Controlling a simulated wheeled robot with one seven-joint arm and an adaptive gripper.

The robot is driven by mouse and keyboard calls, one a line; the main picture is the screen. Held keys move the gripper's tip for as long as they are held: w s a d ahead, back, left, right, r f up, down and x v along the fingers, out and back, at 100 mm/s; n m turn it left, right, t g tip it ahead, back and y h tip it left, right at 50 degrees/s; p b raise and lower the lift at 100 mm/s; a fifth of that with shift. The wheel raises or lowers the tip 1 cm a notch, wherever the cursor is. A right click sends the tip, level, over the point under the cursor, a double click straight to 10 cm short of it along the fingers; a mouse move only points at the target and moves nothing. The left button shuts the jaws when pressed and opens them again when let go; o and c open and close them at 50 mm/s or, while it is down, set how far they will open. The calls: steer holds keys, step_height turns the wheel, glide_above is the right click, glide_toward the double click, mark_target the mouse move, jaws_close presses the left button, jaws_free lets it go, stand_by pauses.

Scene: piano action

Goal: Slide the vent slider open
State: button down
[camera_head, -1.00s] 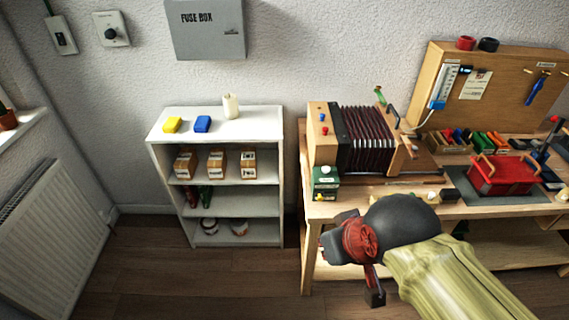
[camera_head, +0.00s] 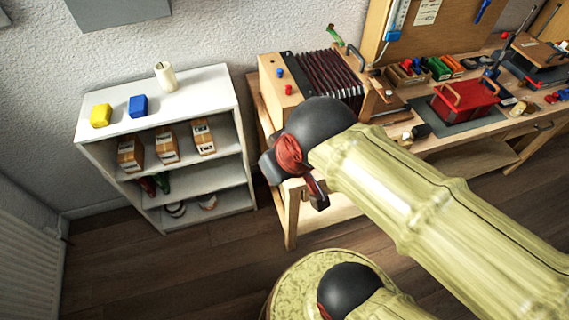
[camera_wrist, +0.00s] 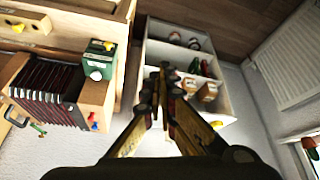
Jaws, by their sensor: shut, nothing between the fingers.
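I cannot make out a vent slider for certain in either view. A wooden bellows box (camera_head: 278,93) with dark red pleated bellows (camera_head: 330,78) stands on the workbench's left end. Small red and blue knobs sit on its wooden end, and they also show on the box in the wrist view (camera_wrist: 92,100). My gripper (camera_wrist: 161,72) is shut and empty in the wrist view. It is in front of the white shelf unit in that picture, to the right of the bellows box and apart from it. In the head view my arm hides part of the bench front.
The white shelf unit (camera_head: 190,95) holds a yellow block (camera_head: 101,115), a blue block (camera_head: 138,106), a candle (camera_head: 165,78) and boxes. A red case (camera_head: 465,103) lies on the workbench (camera_head: 455,142). The wooden floor before the shelf is clear. A radiator (camera_head: 30,255) stands at left.

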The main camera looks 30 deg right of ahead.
steer(key=w+d+f+n+g+h+p, duration=0.2)
steer(key=w+f+n+g+h+p, duration=0.3)
steer(key=n, duration=1.2)
steer(key=w+f+h+p, duration=0.1)
steer(key=w+f+p, duration=0.3)
steer(key=w+f, duration=0.2)
steer(key=shift+w+d+f+g, duration=0.35)
steer(key=shift+w+g, duration=0.05)
steer(key=shift+w, duration=0.7)
steer(key=b+x, duration=0.1)
steer(key=x, duration=0.3)
steer(key=d+b+x, duration=0.1)
steer(key=x, duration=0.4)
steer(key=d+r+b+x, duration=0.1)
steer(key=b+x, duration=0.1)
steer(key=x, duration=0.2)
steer(key=shift+d+f, duration=0.1)
